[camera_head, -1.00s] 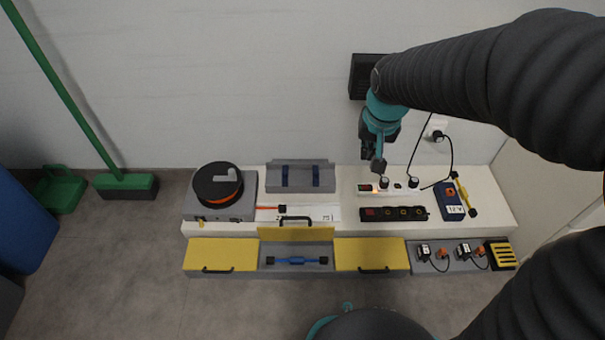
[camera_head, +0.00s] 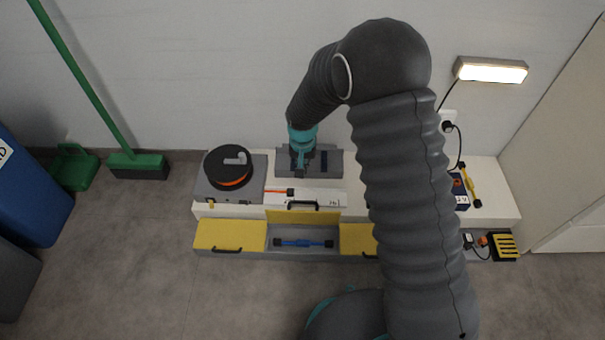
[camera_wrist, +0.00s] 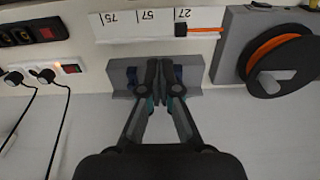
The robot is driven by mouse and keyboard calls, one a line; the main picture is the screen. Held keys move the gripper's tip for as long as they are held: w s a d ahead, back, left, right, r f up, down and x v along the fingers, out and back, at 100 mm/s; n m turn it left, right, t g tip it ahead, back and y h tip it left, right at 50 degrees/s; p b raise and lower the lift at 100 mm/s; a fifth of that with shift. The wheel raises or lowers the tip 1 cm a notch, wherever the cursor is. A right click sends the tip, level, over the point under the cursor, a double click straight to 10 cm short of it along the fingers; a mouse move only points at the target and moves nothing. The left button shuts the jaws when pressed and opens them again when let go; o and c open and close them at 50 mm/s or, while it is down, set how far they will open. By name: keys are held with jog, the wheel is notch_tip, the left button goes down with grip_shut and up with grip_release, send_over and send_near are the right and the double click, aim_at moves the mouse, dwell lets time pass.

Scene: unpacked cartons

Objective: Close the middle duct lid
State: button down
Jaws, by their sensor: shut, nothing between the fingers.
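The middle duct lid (camera_head: 303,217) is a yellow panel with a black handle (camera_head: 303,205) on its upper edge. It stands raised at the back of the middle compartment (camera_head: 280,243). A blue bar with black ends (camera_head: 303,242) lies in that open compartment. My gripper (camera_head: 299,172) is shut and empty, behind the lid, at the grey holder (camera_head: 331,163) with blue clips. In the wrist view my gripper (camera_wrist: 158,68) points at this holder (camera_wrist: 124,76) and covers its middle. Whether they touch I cannot tell. The lid does not show in the wrist view.
Yellow lids lie closed at left (camera_head: 230,235) and right (camera_head: 357,239), the right one partly hidden by my arm. A cable reel (camera_head: 229,167) stands left of the holder. An orange-shafted tool (camera_head: 279,191) lies near a numbered white strip (camera_wrist: 140,27). Plugged cords (camera_wrist: 46,76) hang nearby.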

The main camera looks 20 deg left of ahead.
aim_at(303, 213)
jog(key=s+f, duration=0.3)
jog(key=f, duration=0.6)
jog(key=shift+d+f, duration=0.3)
jog(key=shift+d, duration=0.05)
jog(key=shift+b, duration=0.3)
